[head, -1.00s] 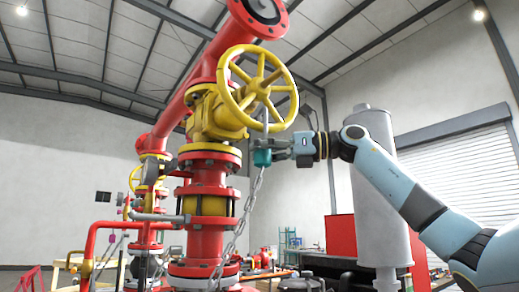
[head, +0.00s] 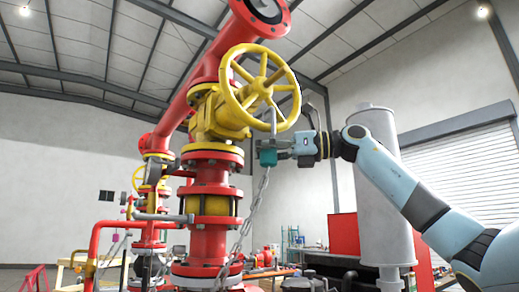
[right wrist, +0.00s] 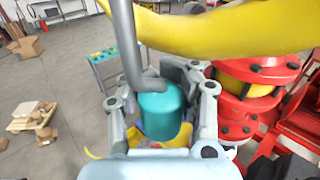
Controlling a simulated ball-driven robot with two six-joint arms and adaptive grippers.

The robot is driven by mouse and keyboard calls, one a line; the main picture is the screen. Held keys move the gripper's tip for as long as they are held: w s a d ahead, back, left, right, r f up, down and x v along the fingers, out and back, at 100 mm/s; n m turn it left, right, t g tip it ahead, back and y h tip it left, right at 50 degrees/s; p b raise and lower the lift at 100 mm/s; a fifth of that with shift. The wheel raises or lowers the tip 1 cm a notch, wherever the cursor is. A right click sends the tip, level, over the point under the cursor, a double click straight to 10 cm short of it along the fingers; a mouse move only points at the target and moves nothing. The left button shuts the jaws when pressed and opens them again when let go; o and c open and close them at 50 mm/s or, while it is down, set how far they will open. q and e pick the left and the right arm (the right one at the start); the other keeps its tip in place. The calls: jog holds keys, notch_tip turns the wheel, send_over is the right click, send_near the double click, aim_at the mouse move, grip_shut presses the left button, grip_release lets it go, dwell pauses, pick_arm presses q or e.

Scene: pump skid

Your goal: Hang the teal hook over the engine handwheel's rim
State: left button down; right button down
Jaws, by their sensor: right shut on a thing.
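The engine handwheel (head: 236,97) is a yellow spoked wheel on a yellow valve on the red pipework. My right gripper (head: 272,156) is shut on the teal hook (head: 268,157), just below the wheel's lower rim. The hook's teal body also shows between the fingers in the right wrist view (right wrist: 160,112). Its grey shank rises from the body and overlaps the lower part of the wheel in the head view. Whether it touches the rim, I cannot tell. In the right wrist view the yellow rim (right wrist: 230,30) passes close above the gripper. My left gripper is not in view.
A chain (head: 256,203) hangs from the hook down to the left along the red flanged pipe (head: 208,238). A grey cylinder (head: 383,205) stands behind my right arm. Cartons on a pallet (right wrist: 32,118) lie on the floor at the left of the wrist view.

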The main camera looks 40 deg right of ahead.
jog(key=shift+f, duration=0.1)
jog(key=shift+w+a+f+b, duration=0.2)
jog(key=shift+f+b, duration=0.15)
jog(key=shift+f, duration=0.25)
jog(key=shift+w+a+f+b, duration=0.2)
jog(key=shift+f+b, duration=0.1)
jog(key=shift+f, duration=0.25)
jog(key=c, duration=2)
grip_release()
jog(key=o, duration=1)
jog(key=shift+o, duration=0.2)
